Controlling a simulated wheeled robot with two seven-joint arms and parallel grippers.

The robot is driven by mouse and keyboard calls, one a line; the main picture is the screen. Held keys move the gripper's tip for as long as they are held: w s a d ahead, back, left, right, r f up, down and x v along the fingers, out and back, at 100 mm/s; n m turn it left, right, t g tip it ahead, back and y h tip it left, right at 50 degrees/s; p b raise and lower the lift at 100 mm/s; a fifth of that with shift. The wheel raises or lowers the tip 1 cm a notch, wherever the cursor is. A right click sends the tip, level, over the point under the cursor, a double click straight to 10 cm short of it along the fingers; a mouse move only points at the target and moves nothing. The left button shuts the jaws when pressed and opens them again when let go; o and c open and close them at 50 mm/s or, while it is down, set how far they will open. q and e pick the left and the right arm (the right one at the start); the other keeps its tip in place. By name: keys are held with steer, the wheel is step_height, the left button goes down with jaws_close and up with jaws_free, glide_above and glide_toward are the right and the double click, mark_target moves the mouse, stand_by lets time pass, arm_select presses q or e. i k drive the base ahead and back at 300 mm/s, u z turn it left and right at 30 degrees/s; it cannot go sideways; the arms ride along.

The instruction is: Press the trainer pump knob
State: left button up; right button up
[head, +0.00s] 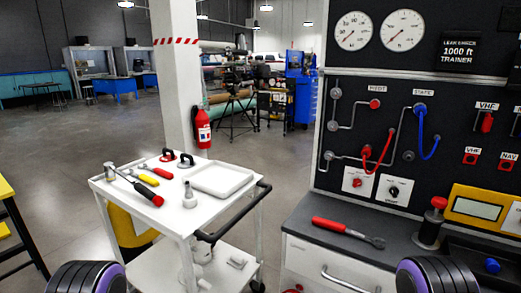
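The trainer panel (360,115) stands at the right, black with gauges, pipes and a sign reading 1000 ft trainer. Two knobs sit low on it on white plates: a red one (356,183) and a black one (393,191). A red-topped knob (438,203) stands upright on a dark cylindrical base (430,232) on the counter in front of the panel. The small labels are too small to read, so I cannot tell which is the pump knob. Neither gripper is in view; only round black and purple parts of my arms show at the bottom edge.
A red-handled wrench (345,232) lies on the dark counter (310,213). A white cart (160,212) with tools and a tray (222,180) stands at the left. A white pillar (180,80) with a fire extinguisher (203,128) is behind it. Open floor lies beyond.

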mark_target(439, 203)
steer(key=z, duration=1.3)
